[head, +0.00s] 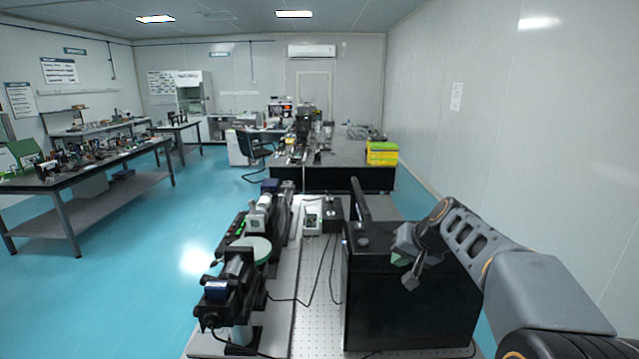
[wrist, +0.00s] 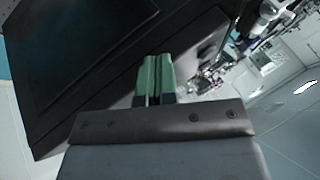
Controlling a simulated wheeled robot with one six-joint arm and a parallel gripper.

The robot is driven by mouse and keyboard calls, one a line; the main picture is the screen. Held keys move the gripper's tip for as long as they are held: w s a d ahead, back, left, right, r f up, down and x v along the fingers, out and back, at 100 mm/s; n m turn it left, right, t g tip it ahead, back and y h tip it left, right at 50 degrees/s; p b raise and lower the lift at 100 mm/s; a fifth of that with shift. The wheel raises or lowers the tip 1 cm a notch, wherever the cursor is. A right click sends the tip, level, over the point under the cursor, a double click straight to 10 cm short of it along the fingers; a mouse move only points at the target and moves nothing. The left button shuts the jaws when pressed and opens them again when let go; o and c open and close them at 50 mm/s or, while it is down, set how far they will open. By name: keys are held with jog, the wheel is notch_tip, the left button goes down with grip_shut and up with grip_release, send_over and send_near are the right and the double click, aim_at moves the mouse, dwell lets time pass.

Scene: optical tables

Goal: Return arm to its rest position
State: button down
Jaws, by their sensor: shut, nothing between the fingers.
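My arm (head: 480,245) reaches in from the right side of the head view. My gripper (head: 408,275) hangs over the right part of the black box (head: 375,300), in front of it in the picture; whether it touches cannot be told. In the wrist view my gripper (wrist: 154,75) shows two green fingers pressed together, with nothing between them. The black box (wrist: 100,50) fills the upper left of that view, tilted.
A perforated optical table (head: 312,330) carries black optical instruments (head: 235,275) at left, with loose cables. A further table (head: 340,152) holds yellow boxes (head: 382,153). A long bench (head: 85,165) stands at left. Blue floor (head: 150,250) between is clear. A wall (head: 540,130) is close on the right.

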jog(key=s+f+n+h+b, duration=0.1)
jog(key=s+f, duration=0.2)
jog(key=s, duration=0.5)
jog(key=s+a+f+g+h+b, duration=0.1)
jog(key=s+f, duration=0.3)
jog(key=s, duration=0.4)
jog(key=s+a+f+n+h+b, duration=0.1)
jog(key=s+f+h, duration=0.1)
jog(key=s, duration=0.6)
jog(key=shift+f+n+b, duration=0.3)
jog(key=shift+f, duration=0.5)
jog(key=shift+a, duration=0.1)
